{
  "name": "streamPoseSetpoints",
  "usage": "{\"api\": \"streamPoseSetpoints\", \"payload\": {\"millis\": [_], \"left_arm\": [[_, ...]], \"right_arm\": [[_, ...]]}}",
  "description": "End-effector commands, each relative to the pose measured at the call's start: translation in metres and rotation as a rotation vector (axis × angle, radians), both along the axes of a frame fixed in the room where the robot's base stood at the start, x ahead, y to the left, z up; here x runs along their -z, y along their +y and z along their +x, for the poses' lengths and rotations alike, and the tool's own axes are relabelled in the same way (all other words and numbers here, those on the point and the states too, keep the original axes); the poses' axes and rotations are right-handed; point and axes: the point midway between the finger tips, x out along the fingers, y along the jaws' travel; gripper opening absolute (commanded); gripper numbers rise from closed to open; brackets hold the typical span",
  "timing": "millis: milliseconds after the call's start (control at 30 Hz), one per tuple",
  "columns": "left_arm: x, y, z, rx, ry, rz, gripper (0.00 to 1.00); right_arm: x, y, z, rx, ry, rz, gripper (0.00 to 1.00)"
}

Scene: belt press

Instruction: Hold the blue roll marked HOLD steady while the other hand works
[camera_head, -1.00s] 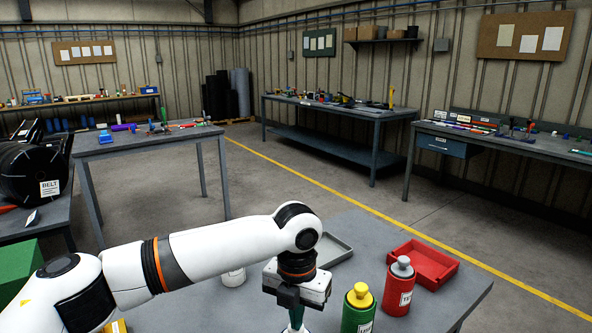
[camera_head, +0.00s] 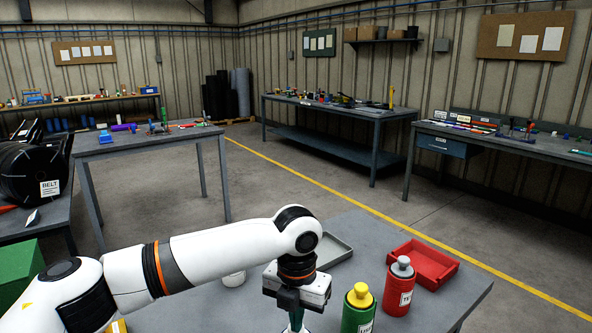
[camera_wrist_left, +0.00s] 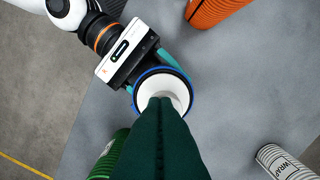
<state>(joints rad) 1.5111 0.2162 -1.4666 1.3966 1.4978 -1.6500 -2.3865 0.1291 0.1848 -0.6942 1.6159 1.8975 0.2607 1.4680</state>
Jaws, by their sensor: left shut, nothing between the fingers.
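The roll with a blue rim (camera_wrist_left: 186,78) and white core stands in the middle of the left wrist view. I cannot see its marking. My left gripper (camera_head: 294,307) shows in the head view, pointing down at the table. In the wrist view its dark green fingers are shut with nothing between them, over the roll's white top and hiding part of it. My right gripper (camera_wrist_left: 149,74) comes in from the upper left of that view, its teal fingers on either side of the roll, just under the rim. The right arm is out of the head view.
A green roll (camera_head: 357,316) with yellow top and a red roll (camera_head: 398,291) stand right of my left gripper. A red tray (camera_head: 425,284) and a grey tray (camera_head: 338,252) lie behind. The WRAP roll (camera_wrist_left: 283,162) and an orange roll (camera_wrist_left: 212,10) stand near too.

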Motion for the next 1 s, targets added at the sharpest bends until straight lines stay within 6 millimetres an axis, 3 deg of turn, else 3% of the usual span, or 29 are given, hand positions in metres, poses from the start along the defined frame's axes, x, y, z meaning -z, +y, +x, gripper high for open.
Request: {"api": "streamPoseSetpoints", "payload": {"millis": [633,1000], "left_arm": [[-0.044,0.000,0.000,0.000,-0.001,0.000,0.00],[-0.049,0.000,0.000,0.000,0.000,0.001,0.00]], "right_arm": [[0.000,0.002,-0.001,-0.004,-0.001,-0.002,0.27],[0.000,0.001,-0.001,-0.004,-0.001,-0.002,0.27]]}}
